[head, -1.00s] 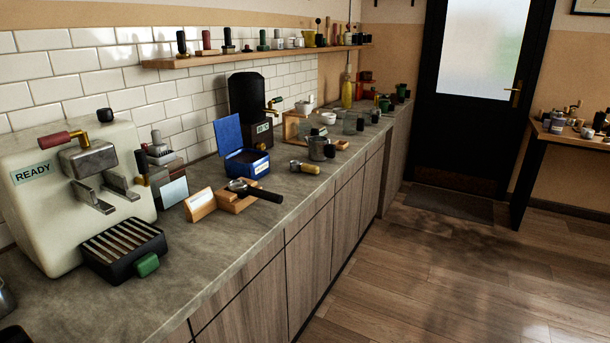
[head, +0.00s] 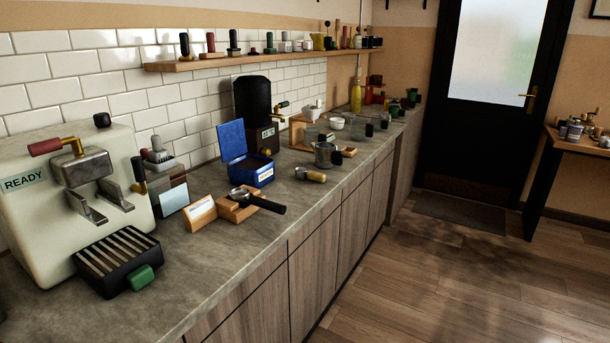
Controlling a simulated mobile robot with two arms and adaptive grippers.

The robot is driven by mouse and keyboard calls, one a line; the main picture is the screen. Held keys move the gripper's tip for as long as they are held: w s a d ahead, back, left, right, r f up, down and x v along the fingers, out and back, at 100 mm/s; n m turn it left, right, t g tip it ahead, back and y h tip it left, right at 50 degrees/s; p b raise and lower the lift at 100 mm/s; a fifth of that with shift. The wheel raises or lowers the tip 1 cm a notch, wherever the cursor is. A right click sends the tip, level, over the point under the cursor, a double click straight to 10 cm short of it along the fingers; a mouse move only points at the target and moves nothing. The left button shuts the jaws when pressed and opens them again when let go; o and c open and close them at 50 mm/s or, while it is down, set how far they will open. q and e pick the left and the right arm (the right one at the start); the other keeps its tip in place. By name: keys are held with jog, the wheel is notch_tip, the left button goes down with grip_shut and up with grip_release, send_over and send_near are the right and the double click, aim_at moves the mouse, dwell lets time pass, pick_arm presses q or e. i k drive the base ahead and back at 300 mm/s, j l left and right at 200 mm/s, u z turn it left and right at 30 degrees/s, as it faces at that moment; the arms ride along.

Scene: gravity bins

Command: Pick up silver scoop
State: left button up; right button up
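A small tool with a silver end and a tan handle (head: 310,174) lies on the grey counter, right of the blue box; it may be the silver scoop, but it is too small to be sure. A portafilter with a black handle (head: 262,204) rests on a wooden stand (head: 231,209), nearer to me. Neither of my grippers is in view.
The counter (head: 215,262) carries a cream espresso machine (head: 112,150), an open blue box (head: 250,172), a black grinder (head: 252,98) and a metal pitcher (head: 323,152). A wall shelf (head: 195,64) hangs above. The wooden floor (head: 440,285) in front is clear. A side table (head: 572,146) stands right.

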aim_at(301, 173)
jog(key=i+l+u, duration=0.15)
jog(key=i+l, duration=0.2)
jog(key=i+l+u, duration=0.1)
jog(key=i+l, duration=0.25)
jog(key=i+l+u, duration=0.15)
jog(key=i+l, duration=0.15)
jog(key=l, duration=0.25)
jog(key=i+l+u, duration=0.1)
jog(key=i+l, duration=0.2)
jog(key=l, duration=0.2)
